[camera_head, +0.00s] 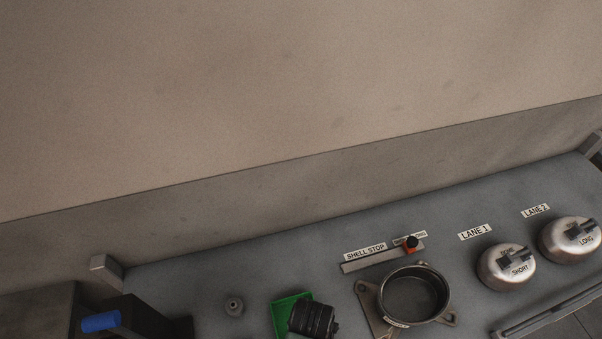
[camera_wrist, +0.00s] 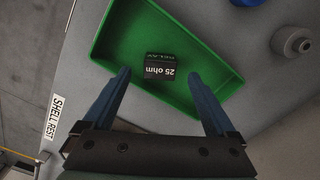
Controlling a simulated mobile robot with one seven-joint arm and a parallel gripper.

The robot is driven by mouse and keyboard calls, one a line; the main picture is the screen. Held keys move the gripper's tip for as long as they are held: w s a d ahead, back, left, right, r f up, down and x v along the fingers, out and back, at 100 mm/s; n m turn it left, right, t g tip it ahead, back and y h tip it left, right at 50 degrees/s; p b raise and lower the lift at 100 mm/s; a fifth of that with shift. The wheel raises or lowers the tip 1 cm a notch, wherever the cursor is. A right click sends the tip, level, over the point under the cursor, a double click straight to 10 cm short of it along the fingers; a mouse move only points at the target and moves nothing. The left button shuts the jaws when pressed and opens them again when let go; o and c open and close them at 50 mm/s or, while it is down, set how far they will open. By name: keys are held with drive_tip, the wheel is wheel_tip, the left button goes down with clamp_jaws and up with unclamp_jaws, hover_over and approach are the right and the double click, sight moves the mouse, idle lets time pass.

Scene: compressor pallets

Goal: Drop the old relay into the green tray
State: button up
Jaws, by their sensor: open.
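In the head view the green tray (camera_head: 283,308) shows at the bottom edge, partly covered by a dark ribbed part. The relay and my fingertips cannot be made out there.
A grey round part (camera_head: 233,306) stands left of the tray; it also shows in the wrist view (camera_wrist: 291,41). To the right are an open pot on a bracket (camera_head: 368,307), a "SHELL STOP" bar (camera_head: 372,261) and two metal domes (camera_head: 492,273) at the lane labels. A wall rises behind.

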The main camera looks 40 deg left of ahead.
wheel_tip(320, 180, up, 12)
drive_tip(key=b, duration=0.1)
drive_tip(key=shift+r, duration=0.15)
idle(0.5)
drive_tip(key=w+r+t+y+b, duration=0.1)
drive_tip(key=w+r+t, duration=0.6)
drive_tip(key=w, duration=0.5)
drive_tip(key=w+d+r+n+t+b, duration=0.1)
drive_tip(key=w+r+t, duration=0.35)
drive_tip(key=r, duration=0.75)
drive_tip(key=w+d+r+t+b, duration=0.15)
drive_tip(key=w+r+t, duration=0.35)
drive_tip(key=r, duration=0.7)
drive_tip(key=s+d+r+t, duration=0.2)
drive_tip(key=s+r+t, duration=0.1)
drive_tip(key=r, duration=0.6)
drive_tip(key=s+d+r+t+b, duration=0.1)
drive_tip(key=s+r+t, duration=0.3)
drive_tip(key=r, duration=0.6)
drive_tip(key=s+d+r+t+h, duration=0.1)
drive_tip(key=s+d+r+t, duration=0.2)
drive_tip(key=r, duration=0.6)
drive_tip(key=shift+s+d+r+n+t, duration=0.3)
drive_tip(key=shift+d+t, duration=0.15)
drive_tip(key=shift+d, duration=0.1)
drive_tip(key=shift+w, duration=0.1)
